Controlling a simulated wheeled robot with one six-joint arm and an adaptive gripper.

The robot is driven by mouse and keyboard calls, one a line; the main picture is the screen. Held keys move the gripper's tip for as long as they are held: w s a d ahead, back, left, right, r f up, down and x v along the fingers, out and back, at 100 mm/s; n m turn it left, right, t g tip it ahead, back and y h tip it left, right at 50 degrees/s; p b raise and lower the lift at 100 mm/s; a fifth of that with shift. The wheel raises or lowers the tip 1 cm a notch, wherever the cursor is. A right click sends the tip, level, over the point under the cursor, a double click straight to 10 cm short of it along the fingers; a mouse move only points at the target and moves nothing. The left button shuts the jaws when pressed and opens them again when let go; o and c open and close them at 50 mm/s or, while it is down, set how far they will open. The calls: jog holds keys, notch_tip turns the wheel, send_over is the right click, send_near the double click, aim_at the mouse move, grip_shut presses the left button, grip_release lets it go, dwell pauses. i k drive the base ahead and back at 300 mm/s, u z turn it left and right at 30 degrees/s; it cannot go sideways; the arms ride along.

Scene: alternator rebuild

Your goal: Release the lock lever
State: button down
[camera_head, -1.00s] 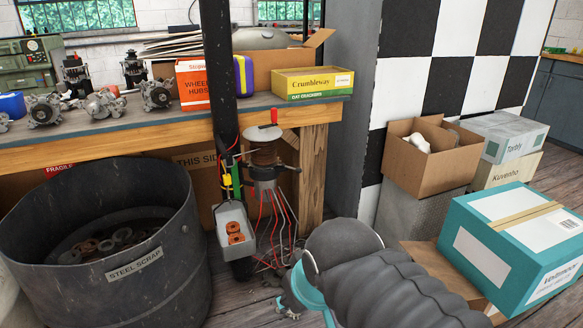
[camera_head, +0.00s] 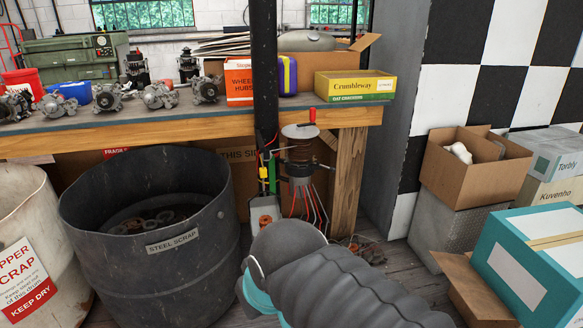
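A red-handled lever (camera_head: 312,115) stands upright on top of a round fixture (camera_head: 301,150), which is mounted beside the black post at the bench's right end. I cannot tell for sure that this is the lock lever. The fixture has a clear, coil-like upper part, a dark lower body and several red and white wires hanging below. My grey arm with a teal band rises in the lower middle, in front of the fixture's lower wires. My gripper does not show; it is hidden behind or below my arm.
A black post (camera_head: 265,70) stands left of the fixture. A steel scrap drum (camera_head: 150,275) and a pale scrap drum (camera_head: 25,240) stand at left. A teal box (camera_head: 510,275) and open carton (camera_head: 470,165) stand at right.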

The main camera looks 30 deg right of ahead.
aim_at(333, 169)
jog(key=u, duration=0.05)
jog(key=i, duration=0.3)
jog(key=z, duration=1.3)
